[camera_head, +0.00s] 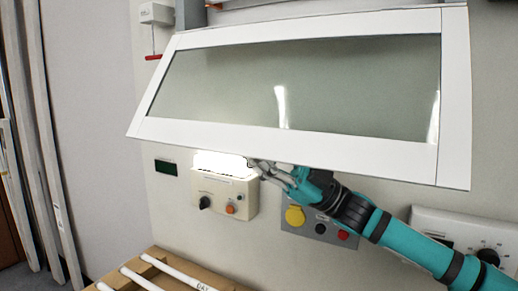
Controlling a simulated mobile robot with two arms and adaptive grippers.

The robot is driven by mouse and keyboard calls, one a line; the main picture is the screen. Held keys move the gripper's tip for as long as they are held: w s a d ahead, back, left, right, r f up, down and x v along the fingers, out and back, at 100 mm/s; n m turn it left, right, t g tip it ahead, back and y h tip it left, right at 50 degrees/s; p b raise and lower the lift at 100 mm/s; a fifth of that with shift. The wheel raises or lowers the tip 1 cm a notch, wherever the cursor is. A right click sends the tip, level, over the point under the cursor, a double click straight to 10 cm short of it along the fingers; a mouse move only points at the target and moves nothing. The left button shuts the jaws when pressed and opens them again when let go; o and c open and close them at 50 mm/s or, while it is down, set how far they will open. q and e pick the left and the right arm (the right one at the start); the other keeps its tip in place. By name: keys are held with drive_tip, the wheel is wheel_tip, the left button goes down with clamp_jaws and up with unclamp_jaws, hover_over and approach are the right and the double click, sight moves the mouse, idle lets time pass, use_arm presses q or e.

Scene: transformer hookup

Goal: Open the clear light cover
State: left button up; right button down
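The light cover (300,146) has a white frame around a clear, greenish pane (300,88) and fills the top of the head view. It is tilted, with its lower edge standing out from the wall toward me. My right gripper (264,171) comes in from the lower right, and its fingers are just under the cover's lower edge, left of the middle. The cover hides part of the fingers. I cannot tell whether they touch the cover or how far apart they are. My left gripper is not in view.
Below the cover, a beige control box (221,192) with a black knob and an orange button is on the wall under a bright glow. A grey panel (318,228) with a yellow button is behind my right arm. A white dial panel (465,230) is at right. White tubes (177,272) lie on a wooden crate (205,270).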

drive_tip(key=c, duration=1.4)
unclamp_jaws()
drive_tip(key=v, duration=0.7)
drive_tip(key=shift+d+f, duration=0.2)
drive_tip(key=shift+d, duration=0.05)
